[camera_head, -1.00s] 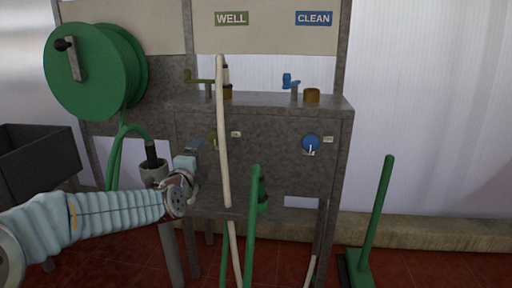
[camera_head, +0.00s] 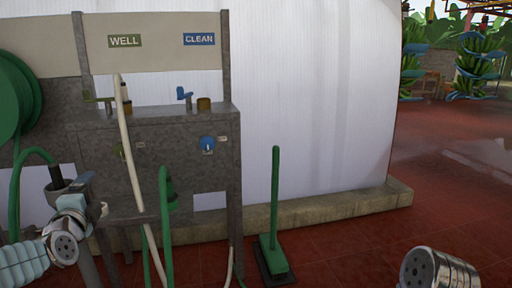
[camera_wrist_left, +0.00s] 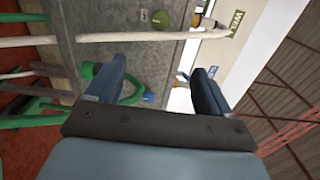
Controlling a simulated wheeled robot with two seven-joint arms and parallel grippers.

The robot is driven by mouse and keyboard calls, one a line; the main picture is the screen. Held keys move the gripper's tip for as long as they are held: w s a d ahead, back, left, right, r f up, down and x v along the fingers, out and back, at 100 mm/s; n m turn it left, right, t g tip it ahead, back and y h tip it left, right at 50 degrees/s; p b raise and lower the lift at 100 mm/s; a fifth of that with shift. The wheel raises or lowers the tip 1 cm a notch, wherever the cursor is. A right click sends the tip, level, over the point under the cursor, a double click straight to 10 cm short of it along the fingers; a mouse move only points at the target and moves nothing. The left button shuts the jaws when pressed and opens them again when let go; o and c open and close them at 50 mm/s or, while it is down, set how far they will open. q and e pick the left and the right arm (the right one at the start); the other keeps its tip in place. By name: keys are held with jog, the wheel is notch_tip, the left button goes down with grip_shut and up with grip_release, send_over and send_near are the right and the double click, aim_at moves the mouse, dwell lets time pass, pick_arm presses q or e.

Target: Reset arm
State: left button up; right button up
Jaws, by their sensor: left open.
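My left gripper (camera_head: 85,179) is at the left of the head view, in front of the grey wash station (camera_head: 180,150). In the left wrist view, its two dark blue fingers (camera_wrist_left: 158,84) stand apart with nothing held between them. A green hose (camera_wrist_left: 130,95) and the station's grey panel show behind the fingers; I cannot tell how far off they are. A silver joint of my right arm shows at the lower right of the head view, but its gripper is out of view.
The station has a WELL sign (camera_head: 125,41), a CLEAN sign (camera_head: 199,39), taps and hanging hoses. A green hose reel (camera_head: 15,95) is at far left. A green broom (camera_head: 272,215) stands right of the station. Red floor (camera_head: 440,190) is open at right; hanging green bunches (camera_head: 475,68) are beyond.

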pick_arm(q)
jog(key=s+d+f+n+g+h+p, duration=0.1)
jog(key=d+f+n+g+h, duration=0.3)
jog(key=f, duration=0.6)
jog(key=d+f+g+y+p, duration=0.1)
jog(key=d+f, duration=0.5)
jog(key=f, duration=0.3)
jog(key=s+d+f+n+g+h+p, duration=0.1)
jog(key=d+f+n+g+h, duration=0.3)
jog(key=f, duration=0.6)
jog(key=s+d+f+n+g+p, duration=0.1)
jog(key=s+d+f+n+g, duration=0.3)
jog(key=s+d+f, duration=0.3)
jog(key=s+d+f+n+g+h+p, duration=0.1)
jog(key=s+d+f+n+g, duration=0.2)
jog(key=s+f, duration=0.8)
jog(key=s+d+n, duration=0.2)
jog(key=s+d, duration=0.2)
jog(key=s, duration=0.1)
jog(key=shift+d+f+g+p, duration=0.2)
jog(key=shift+g+p, duration=0.2)
